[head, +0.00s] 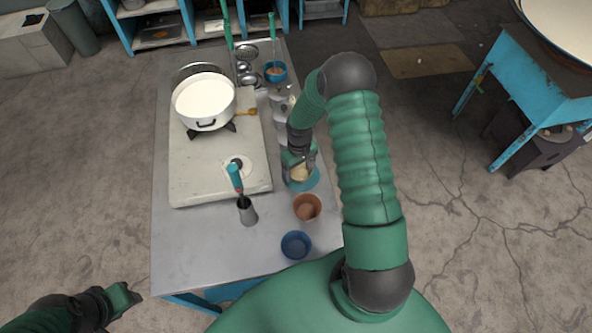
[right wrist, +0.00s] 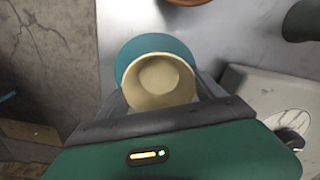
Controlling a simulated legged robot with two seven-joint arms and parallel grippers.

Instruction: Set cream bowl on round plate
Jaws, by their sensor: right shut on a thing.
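The cream bowl (head: 300,174) is between the fingers of my right gripper (head: 298,165), near the right edge of the table. In the right wrist view the gripper is shut on the cream bowl (right wrist: 163,82). The round teal plate (head: 312,184) lies on the table below the bowl; its rim also shows behind the bowl in the right wrist view (right wrist: 128,52). The bowl overlaps the plate; I cannot tell whether they touch. My left gripper (head: 128,298) is low at the left, away from the table, and its jaw state is unclear.
An orange-brown bowl (head: 307,207) and a blue bowl (head: 296,245) stand nearer me on the table (head: 185,250). A large white pot (head: 205,100) stands on the pale slab (head: 195,165). Metal vessels crowd behind the gripper.

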